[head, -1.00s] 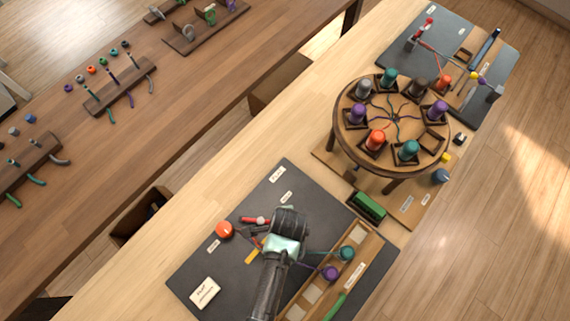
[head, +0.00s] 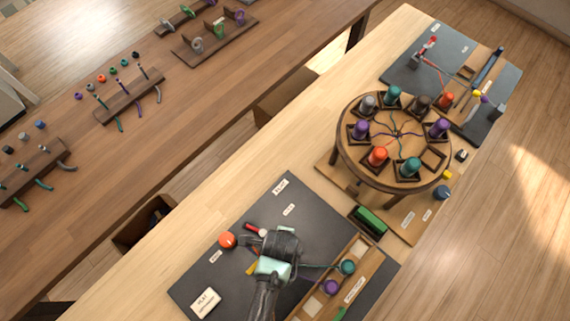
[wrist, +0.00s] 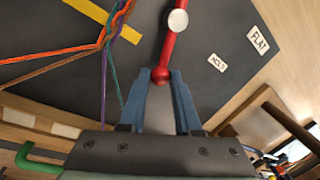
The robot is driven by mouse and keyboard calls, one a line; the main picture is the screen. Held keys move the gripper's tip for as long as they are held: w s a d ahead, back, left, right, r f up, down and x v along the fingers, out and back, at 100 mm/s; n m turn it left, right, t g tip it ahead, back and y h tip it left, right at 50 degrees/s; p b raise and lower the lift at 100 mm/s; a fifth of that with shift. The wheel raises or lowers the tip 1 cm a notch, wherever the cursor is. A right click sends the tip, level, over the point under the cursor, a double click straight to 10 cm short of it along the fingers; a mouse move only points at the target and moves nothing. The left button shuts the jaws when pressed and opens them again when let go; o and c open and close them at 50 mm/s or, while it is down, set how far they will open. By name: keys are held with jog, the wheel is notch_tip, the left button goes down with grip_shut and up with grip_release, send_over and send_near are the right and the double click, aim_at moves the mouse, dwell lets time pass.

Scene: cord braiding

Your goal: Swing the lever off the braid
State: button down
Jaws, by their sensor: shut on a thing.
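The red lever (wrist: 168,45) runs up from between my gripper's fingertips, past a white round piece (wrist: 178,21). My gripper (wrist: 160,78) is shut on the red ball knob at the lever's end. The braid (wrist: 107,38) of orange, purple and green cords lies to the left of the lever in the wrist view, with a visible gap between them. In the head view, part of the red lever (head: 256,232) shows beside my gripper (head: 265,246), which hides the knob and most of the braid.
A yellow strip (wrist: 128,30) lies near the cords. The dark mat (head: 300,215) carries an orange ball (head: 227,240) and a card (head: 205,301). A wooden rack (head: 368,262) with teal and purple bobbins stands to the right. A round braiding stand (head: 395,140) is beyond.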

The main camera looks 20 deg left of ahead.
jog(key=c, duration=0.6)
grip_release()
jog(key=shift+c, duration=0.2)
jog(key=shift+r, duration=0.1)
notch_tip(320, 180, up, 12)
jog(key=s, duration=0.2)
jog(key=shift+s+d+r, duration=0.25)
